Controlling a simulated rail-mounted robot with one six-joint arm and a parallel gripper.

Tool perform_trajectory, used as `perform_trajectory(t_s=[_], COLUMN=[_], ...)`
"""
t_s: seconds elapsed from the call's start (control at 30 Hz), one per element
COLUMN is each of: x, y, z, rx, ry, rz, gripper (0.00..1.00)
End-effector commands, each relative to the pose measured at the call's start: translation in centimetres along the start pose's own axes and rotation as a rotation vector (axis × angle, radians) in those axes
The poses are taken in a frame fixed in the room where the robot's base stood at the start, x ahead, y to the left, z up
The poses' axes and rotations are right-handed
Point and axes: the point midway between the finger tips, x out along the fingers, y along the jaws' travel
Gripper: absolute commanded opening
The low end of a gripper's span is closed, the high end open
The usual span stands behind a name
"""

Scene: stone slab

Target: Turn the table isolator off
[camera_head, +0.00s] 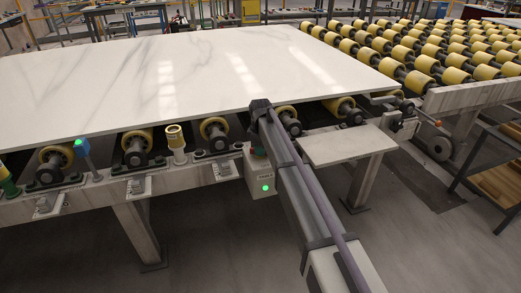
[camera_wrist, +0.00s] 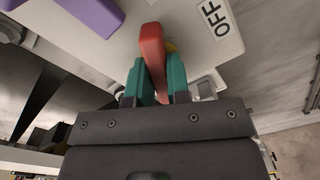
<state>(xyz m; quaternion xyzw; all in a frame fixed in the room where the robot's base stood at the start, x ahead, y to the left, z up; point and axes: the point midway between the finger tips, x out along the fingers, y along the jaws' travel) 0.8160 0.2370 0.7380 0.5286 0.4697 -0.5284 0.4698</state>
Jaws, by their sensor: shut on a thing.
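The table isolator is a pale box (camera_head: 260,180) on the front of the table frame, with a lit green lamp (camera_head: 265,188). In the wrist view its pale face (camera_wrist: 195,45) carries an "OFF" label (camera_wrist: 213,17) at the upper right. Its red handle (camera_wrist: 151,42) points up and slightly left in that view, to the left of the label. My gripper (camera_wrist: 157,80) has its two teal fingers on either side of the handle, shut on it.
A large white marble slab (camera_head: 190,75) lies on the roller table just behind the box. A small pale ledge (camera_head: 345,146) stands to its right. Open floor (camera_head: 210,240) lies in front.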

Motion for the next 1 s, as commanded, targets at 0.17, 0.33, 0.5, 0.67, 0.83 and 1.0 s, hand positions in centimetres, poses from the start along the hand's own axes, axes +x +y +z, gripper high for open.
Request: perform_trajectory(t_s=[0.17,0.33,0.5,0.67,0.83,1.0], x=[0.01,0.01,0.01,0.01,0.02,0.02], y=[-0.03,-0.03,-0.03,-0.04,-0.04,-0.04], z=[0.01,0.01,0.01,0.02,0.02,0.02], rx=[0.166,0.327,0.488,0.640,0.790,0.915], ry=[0.000,0.000,0.000,0.000,0.000,0.000], rz=[0.000,-0.001,-0.001,-0.001,-0.001,-0.001], gripper=[0.00,0.00,0.00,0.00,0.00,0.00])
